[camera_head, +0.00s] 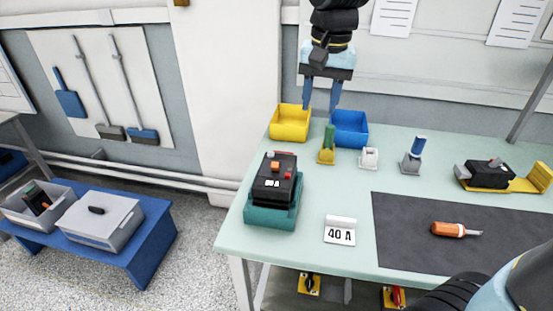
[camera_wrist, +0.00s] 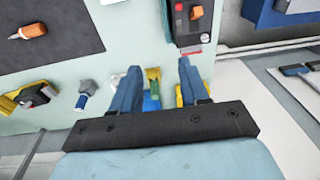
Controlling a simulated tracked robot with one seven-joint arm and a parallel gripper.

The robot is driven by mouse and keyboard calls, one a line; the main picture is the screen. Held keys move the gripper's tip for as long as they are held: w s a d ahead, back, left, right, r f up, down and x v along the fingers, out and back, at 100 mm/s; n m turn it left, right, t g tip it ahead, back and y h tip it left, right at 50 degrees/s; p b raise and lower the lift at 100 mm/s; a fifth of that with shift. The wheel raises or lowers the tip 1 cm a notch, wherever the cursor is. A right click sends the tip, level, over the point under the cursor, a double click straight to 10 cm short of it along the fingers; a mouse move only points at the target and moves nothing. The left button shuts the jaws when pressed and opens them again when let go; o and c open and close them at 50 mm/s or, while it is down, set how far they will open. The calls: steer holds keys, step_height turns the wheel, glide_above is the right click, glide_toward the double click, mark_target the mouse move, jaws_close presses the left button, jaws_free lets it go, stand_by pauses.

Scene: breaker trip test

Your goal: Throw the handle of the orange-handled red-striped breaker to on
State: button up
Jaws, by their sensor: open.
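The breaker (camera_head: 267,193) is black with a small orange handle (camera_head: 275,167) and red details on top. It sits in a teal base (camera_head: 270,216) at the left of the bench. The wrist view shows a black breaker (camera_wrist: 180,22) at the top, with a red stripe near its lower end. Which way the handle is thrown is too small to tell. My gripper (camera_head: 321,107) is open and empty, pointing down above the back of the bench, behind and right of the breaker. Its two blue fingers (camera_wrist: 157,66) stand apart in the wrist view, clear of the breaker.
Yellow (camera_head: 289,123) and blue (camera_head: 350,129) bins stand below my gripper, with several small coloured-handled parts in front. A "40 A" card (camera_head: 340,230) stands right of the breaker. A screwdriver (camera_head: 455,230) lies on the dark mat (camera_head: 400,255). Another black device (camera_head: 488,175) sits at right.

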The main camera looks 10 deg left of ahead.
steer(key=g, duration=0.1)
glide_above(276, 168)
steer(key=w, duration=0.1)
step_height(276, 168, down, 2)
steer(key=f, duration=0.1)
steer(key=shift+h, duration=0.3)
step_height(276, 168, down, 13)
steer(key=shift+w+a+f, duration=0.1)
steer(key=shift+w+a, duration=0.05)
